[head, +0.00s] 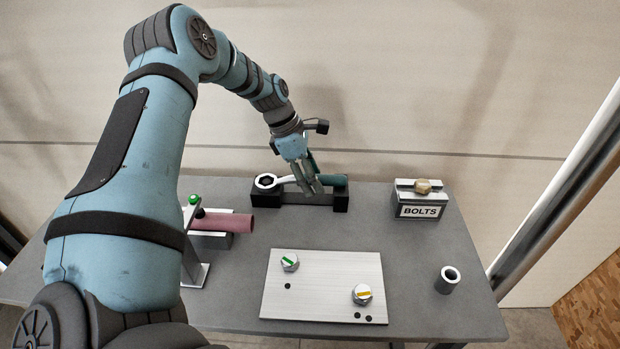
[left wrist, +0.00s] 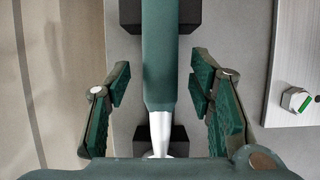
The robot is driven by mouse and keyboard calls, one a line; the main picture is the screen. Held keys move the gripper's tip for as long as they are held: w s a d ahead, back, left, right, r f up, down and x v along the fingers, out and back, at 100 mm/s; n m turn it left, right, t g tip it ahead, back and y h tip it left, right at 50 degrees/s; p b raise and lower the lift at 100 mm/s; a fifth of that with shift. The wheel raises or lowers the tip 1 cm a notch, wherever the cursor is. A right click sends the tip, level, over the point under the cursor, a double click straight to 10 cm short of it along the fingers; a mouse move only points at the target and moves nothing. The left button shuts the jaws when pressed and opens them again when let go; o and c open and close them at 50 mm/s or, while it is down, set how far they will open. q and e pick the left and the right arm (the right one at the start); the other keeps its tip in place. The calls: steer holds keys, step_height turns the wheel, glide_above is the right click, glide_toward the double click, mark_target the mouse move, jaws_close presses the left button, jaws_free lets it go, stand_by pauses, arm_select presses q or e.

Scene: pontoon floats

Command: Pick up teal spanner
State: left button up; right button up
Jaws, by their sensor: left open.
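The teal spanner lies across a black rest (head: 340,200) at the back of the table. Its silver ring end (head: 266,181) points left and its teal handle (head: 334,180) points right in the head view. In the left wrist view the teal handle (left wrist: 160,55) runs between the fingers, with the silver shank (left wrist: 161,132) below it. My left gripper (head: 312,190) is open over the handle, one finger on each side. The wrist view shows a gap between the handle and each finger (left wrist: 160,100). My right gripper is not in view.
A grey box labelled BOLTS (head: 420,204) with a brass bolt on top stands to the right. A pink tube (head: 238,223) sits in a holder on the left. A pale plate (head: 322,270) with two marked bolts lies in front.

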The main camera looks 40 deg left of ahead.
arm_select(q)
steer(key=shift+a, duration=0.1)
steer(key=c, duration=0.3)
jaws_close()
steer(key=shift+r, duration=0.1)
step_height(320, 180, up, 20)
steer(key=c, duration=0.6)
jaws_free()
jaws_close()
